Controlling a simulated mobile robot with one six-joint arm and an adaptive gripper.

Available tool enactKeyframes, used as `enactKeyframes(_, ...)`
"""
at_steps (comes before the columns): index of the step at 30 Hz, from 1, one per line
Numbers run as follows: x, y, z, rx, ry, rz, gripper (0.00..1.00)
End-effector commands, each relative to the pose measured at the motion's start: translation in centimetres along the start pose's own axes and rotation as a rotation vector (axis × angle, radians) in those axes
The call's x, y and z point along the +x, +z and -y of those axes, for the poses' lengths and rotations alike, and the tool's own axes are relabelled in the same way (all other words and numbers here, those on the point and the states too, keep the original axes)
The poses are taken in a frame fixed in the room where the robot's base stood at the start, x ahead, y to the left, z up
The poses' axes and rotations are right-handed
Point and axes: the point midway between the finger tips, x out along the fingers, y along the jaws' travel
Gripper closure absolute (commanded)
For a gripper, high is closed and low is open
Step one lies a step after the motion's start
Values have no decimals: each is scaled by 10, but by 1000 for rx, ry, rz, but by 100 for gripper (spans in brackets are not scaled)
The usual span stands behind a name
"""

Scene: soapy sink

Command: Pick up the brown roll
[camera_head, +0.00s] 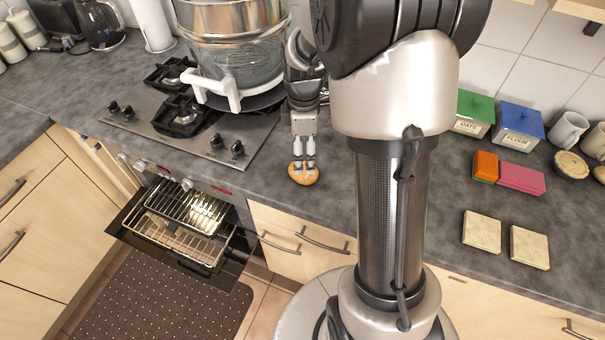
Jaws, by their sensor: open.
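The brown roll (304,176) is small, round and golden brown. It lies on the grey countertop, to the right of the hob and near the counter's front edge. My gripper (303,167) points down at the roll, with its open fingers over or around its top. The fingertips overlap the roll in the picture; I cannot tell whether they touch it. Part of the roll is hidden behind the fingers.
The oven's racks (190,212) show below. Orange and pink sponges (521,179), beige slabs (482,231) and canisters (519,125) sit at the right.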

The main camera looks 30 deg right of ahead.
Motion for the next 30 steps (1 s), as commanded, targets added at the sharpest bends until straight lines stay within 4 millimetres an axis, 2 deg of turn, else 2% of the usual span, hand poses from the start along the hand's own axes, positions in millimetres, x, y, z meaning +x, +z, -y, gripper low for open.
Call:
enactKeyframes(2,12,0,0,0,-1,0,22)
enactKeyframes(10,26,0,0,0,1,0,22)
enactKeyframes(18,66,-1,1,1,-1,0,22)
enactKeyframes(26,68,-1,0,1,2,0,22)
enactKeyframes(30,68,-1,0,1,1,0,32)
